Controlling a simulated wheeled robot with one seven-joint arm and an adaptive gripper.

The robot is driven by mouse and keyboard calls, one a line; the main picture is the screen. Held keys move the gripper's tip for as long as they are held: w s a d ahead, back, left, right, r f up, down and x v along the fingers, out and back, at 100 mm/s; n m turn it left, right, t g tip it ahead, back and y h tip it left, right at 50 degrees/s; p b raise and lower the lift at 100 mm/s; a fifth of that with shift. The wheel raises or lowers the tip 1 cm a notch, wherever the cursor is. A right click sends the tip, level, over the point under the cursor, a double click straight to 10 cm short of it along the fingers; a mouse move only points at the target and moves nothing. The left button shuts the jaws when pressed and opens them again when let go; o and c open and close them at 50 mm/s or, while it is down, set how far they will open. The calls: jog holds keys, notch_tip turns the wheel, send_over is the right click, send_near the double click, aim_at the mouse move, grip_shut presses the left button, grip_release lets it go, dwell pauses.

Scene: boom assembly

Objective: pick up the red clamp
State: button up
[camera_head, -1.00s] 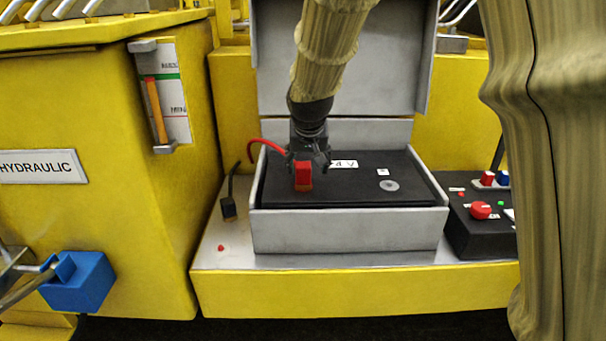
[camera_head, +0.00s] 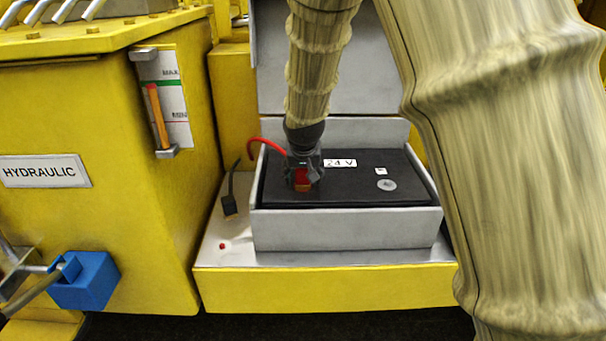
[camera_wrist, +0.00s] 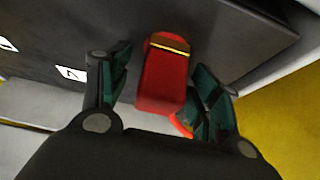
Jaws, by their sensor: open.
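The red clamp (camera_head: 302,178) is on the left part of the black 24 V battery (camera_head: 350,192), with a red cable (camera_head: 264,142) curving from it to the left. My gripper (camera_head: 303,180) is over the clamp and hides part of it. In the wrist view the red clamp (camera_wrist: 164,82), with a brass-coloured strip near its far end, lies between the two open fingers of my gripper (camera_wrist: 163,95). Gaps show on both sides of it at the fingertips. The red cable shows by the right finger.
The battery sits in a grey metal box (camera_head: 345,229) with its lid (camera_head: 375,60) raised behind. A black clamp (camera_head: 229,205) on a black cable lies left of the box. A yellow hydraulic cabinet (camera_head: 100,120) stands at the left.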

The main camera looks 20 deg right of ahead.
jog(key=shift+w+f, duration=0.15)
jog(key=shift+f, duration=0.1)
jog(key=shift+r, duration=0.1)
jog(key=shift+c, duration=0.5)
jog(key=c, duration=0.3)
grip_shut()
jog(key=shift+r, duration=0.1)
